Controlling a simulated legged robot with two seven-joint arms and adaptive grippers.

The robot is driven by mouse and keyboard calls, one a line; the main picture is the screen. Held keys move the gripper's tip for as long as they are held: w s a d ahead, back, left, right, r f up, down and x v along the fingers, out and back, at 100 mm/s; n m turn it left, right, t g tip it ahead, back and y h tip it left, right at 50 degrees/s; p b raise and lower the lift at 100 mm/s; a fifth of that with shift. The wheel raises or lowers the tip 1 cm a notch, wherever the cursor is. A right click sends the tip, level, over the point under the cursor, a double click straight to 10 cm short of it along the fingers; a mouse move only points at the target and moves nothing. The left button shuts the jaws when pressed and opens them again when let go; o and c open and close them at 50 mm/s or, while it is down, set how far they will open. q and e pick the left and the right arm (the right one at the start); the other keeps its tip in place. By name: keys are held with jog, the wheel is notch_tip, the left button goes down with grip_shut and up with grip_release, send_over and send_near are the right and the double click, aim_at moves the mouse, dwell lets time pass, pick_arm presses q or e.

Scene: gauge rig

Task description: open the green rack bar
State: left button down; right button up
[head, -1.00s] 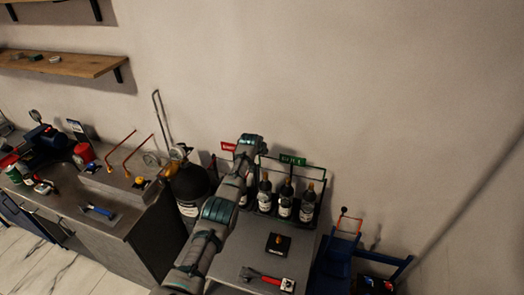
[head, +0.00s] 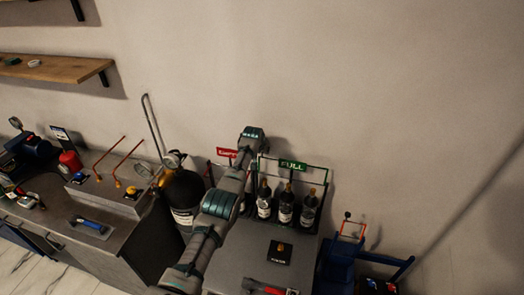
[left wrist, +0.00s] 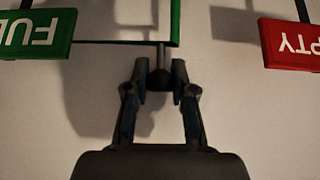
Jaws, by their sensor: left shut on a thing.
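The green rack bar (head: 317,168) is part of a green frame around several dark bottles (head: 286,208), with a green FULL sign (head: 293,166) on it. In the left wrist view, a green upright piece of the bar (left wrist: 175,22) comes down to my left gripper (left wrist: 160,82). Its fingers are shut on the bar near a dark rounded end. The FULL sign (left wrist: 36,34) is upside down at left there. In the head view my left arm reaches to the frame's left top corner, and its fingertips are hidden. My right gripper is in neither view.
A red EMPTY sign (head: 226,152) stands left of the frame. A dark gas cylinder (head: 184,197) stands left of my arm. A black box (head: 279,252) and a red-handled tool (head: 266,287) lie in front of the bottles. A blue stand (head: 340,262) is at right.

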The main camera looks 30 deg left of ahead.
pick_arm(q)
jog(key=c, duration=1.3)
grip_release()
jog(key=shift+a, duration=0.2)
jog(key=o, duration=0.4)
jog(key=shift+d, duration=0.1)
jog(key=shift+c, duration=0.2)
jog(key=shift+d, duration=0.25)
jog(key=shift+a+v, duration=0.25)
jog(key=shift+v, duration=0.75)
jog(key=v, duration=1)
jog(key=shift+d, duration=0.3)
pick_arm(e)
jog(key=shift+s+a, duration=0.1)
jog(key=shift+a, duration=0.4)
pick_arm(q)
jog(key=shift+w+a, duration=0.1)
jog(key=shift+a, duration=0.05)
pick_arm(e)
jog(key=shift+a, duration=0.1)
